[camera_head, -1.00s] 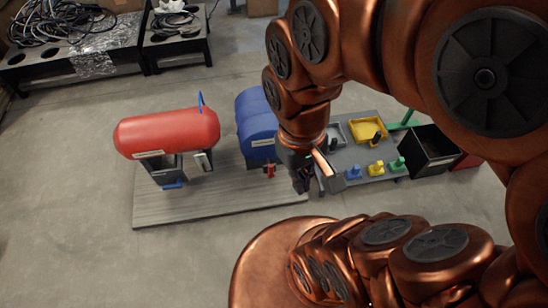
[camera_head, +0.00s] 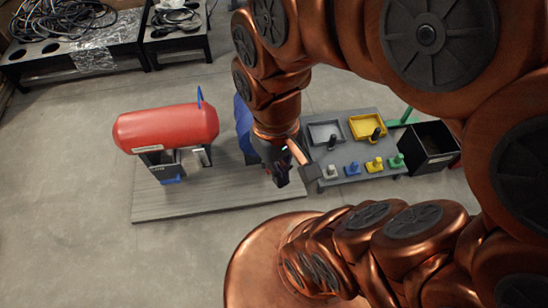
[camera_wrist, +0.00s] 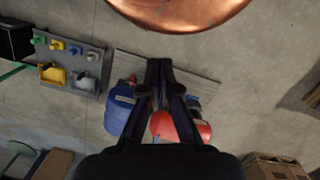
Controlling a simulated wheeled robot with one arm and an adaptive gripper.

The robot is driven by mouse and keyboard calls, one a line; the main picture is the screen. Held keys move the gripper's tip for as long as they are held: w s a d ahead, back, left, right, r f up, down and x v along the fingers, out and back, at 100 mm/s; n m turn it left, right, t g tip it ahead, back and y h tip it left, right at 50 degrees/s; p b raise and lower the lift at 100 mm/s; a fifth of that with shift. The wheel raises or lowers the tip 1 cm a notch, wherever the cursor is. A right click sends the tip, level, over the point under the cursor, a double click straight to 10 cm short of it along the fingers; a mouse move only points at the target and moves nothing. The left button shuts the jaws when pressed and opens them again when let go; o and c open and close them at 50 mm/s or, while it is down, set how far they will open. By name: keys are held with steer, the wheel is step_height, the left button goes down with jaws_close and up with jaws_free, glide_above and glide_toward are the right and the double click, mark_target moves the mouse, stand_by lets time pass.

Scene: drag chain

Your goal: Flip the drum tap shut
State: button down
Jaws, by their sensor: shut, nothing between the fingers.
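The blue drum (camera_head: 243,128) lies on its side on a grey platform. In the head view my arm covers most of it, and its tap is hidden behind my gripper. The drum also shows in the wrist view (camera_wrist: 119,110), left of the fingers; a small red spot near its upper end may be the tap, too small to tell its position. My gripper (camera_head: 283,180) points down in front of the drum, shut and empty; its closed fingers also show in the wrist view (camera_wrist: 160,68). I cannot tell whether it touches the tap.
A red tank (camera_head: 165,128) with a blue lever lies left of the drum on the same grey platform (camera_head: 225,203). To the right stands a grey table (camera_head: 348,155) with yellow and grey trays and several small coloured pieces, beside a black bin (camera_head: 430,148). Open floor lies in front.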

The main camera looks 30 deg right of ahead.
steer(key=w+f+m+y+b, duration=0.35)
steer(key=w+f+b, duration=0.55)
steer(key=w, duration=0.3)
steer(key=w+f+m+y+b, duration=0.35)
steer(key=w+f+b, duration=0.55)
steer(key=w, duration=0.3)
steer(key=w+d+f+m+t+y+b, duration=0.1)
steer(key=w+d+f+m+b, duration=0.2)
steer(key=w+d+f+b, duration=0.4)
steer(key=w+d+f+m+t+y+b, duration=0.1)
steer(key=w+d+f+m+b, duration=0.3)
steer(key=f, duration=0.5)
steer(key=s+d+f+m+t+b, duration=0.1)
steer(key=d+f+m+b, duration=0.3)
steer(key=d+f, duration=0.8)
steer(key=s+d+f+m+t+h+b, duration=0.1)
steer(key=d+f+m+t+b, duration=0.1)
steer(key=d+f+m+b, duration=0.2)
steer(key=d+f+b, duration=0.1)
steer(key=d+f, duration=0.3)
steer(key=f, duration=0.2)
steer(key=d+f+b, duration=0.2)
steer(key=d+f, duration=0.2)
steer(key=f, duration=0.2)
steer(key=shift+f+t, duration=0.25)
steer(key=shift+t, duration=0.05)
steer(key=shift+s, duration=0.1)
